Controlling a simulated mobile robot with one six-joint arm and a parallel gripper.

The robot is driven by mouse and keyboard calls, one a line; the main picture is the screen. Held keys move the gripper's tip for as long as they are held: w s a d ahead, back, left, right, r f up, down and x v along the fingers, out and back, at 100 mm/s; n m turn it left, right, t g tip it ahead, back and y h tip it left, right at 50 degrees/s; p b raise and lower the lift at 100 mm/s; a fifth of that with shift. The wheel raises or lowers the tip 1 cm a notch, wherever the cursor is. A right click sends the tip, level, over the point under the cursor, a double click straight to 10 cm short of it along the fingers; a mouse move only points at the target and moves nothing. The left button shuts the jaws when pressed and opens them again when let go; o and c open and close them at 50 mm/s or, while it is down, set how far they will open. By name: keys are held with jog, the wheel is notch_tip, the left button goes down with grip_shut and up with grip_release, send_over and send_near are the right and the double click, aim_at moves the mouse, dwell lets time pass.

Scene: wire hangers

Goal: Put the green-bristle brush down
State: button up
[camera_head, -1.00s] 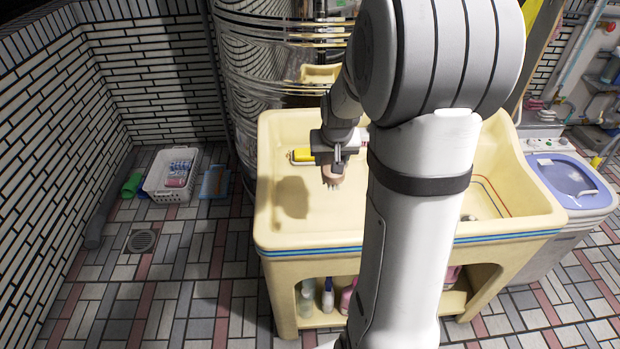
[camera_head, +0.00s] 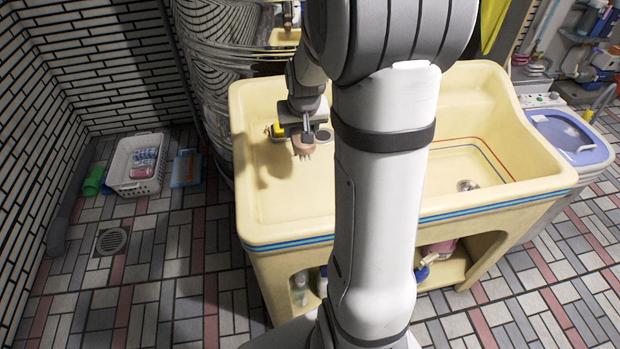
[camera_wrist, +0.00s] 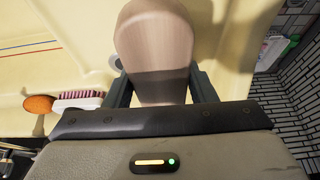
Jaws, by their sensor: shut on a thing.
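My gripper (camera_head: 306,127) is over the left part of the cream sink (camera_head: 290,236). It is shut on a wooden brush (camera_head: 303,147), which hangs below the jaws. In the wrist view the brush's smooth, pale wooden body (camera_wrist: 155,40) fills the space between my two fingers (camera_wrist: 160,88). Its bristle colour cannot be told from these views. I cannot tell whether the brush touches the sink's surface; a shadow lies to its left.
Another brush, with purple-pink bristles (camera_wrist: 80,98) and an orange end, lies left in the wrist view. A yellow item (camera_head: 277,130) sits behind my gripper. A white basket (camera_head: 135,165) stands on the floor at left. A washing machine (camera_head: 570,140) stands at right.

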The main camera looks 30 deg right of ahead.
notch_tip(320, 180, down, 2)
jog(key=shift+f+b, duration=0.1)
jog(key=shift+b, duration=0.35)
notch_tip(320, 180, down, 9)
jog(key=shift+f, duration=0.15)
jog(key=shift+b, duration=0.3)
jog(key=shift+f, duration=0.25)
jog(key=o, duration=0.9)
jog(key=shift+r, duration=0.1)
jog(key=shift+o, duration=0.2)
